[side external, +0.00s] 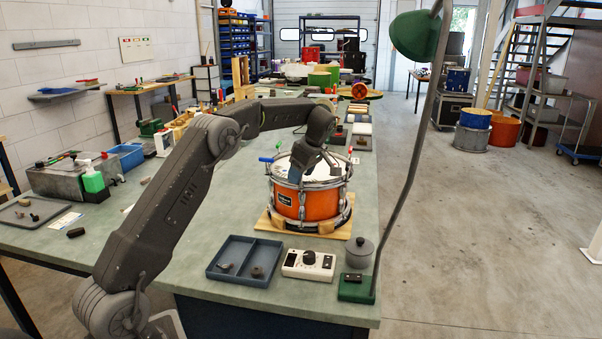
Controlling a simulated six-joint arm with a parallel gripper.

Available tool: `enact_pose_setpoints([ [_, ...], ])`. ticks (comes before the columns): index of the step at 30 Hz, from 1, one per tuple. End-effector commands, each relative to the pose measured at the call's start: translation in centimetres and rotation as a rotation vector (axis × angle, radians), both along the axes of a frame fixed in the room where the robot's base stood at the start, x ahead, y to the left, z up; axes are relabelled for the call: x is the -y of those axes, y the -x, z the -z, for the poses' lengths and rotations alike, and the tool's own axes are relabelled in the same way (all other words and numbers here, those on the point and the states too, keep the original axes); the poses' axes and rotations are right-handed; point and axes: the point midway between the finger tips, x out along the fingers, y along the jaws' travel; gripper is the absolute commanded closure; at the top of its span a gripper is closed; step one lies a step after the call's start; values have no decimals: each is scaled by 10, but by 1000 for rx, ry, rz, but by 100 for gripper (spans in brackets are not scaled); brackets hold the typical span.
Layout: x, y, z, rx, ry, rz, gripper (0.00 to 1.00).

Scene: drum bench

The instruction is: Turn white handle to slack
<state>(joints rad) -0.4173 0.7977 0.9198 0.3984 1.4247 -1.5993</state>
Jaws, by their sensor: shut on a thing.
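An orange snare drum (321,205) with metal hoops and a pale head stands upright on a wooden board (328,231) near the bench's right edge. My gripper (298,176) points down at the near side of the drum's top rim. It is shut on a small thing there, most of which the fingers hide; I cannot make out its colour. A blue handle (266,159) sticks out at the rim's left, and a red handle (349,152) stands at its right. Both are apart from the jaws. I cannot clearly see the white handle.
In front of the drum are a blue-grey two-part tray (222,277), a white box with a black knob (308,265) and a grey lidded pot (359,253). A green lamp (418,36) rises at the right. The bench (190,229) left of the drum is mostly clear.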

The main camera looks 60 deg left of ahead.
Motion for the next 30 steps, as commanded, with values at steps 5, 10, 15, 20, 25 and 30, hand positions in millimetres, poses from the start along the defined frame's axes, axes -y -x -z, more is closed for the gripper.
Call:
enact_pose_setpoints([
  [5, 0, -1, 0, 2, 1, -168, 68],
  [10, 0, -1, 0, 4, 1, -330, 68],
  [15, 0, -1, 0, 3, 1, -488, 68],
  [20, 0, -1, 0, 5, 1, -622, 68],
  [25, 0, -1, 0, 5, 2, -738, 68],
  [30, 0, -1, 0, 5, 1, -819, 68],
])
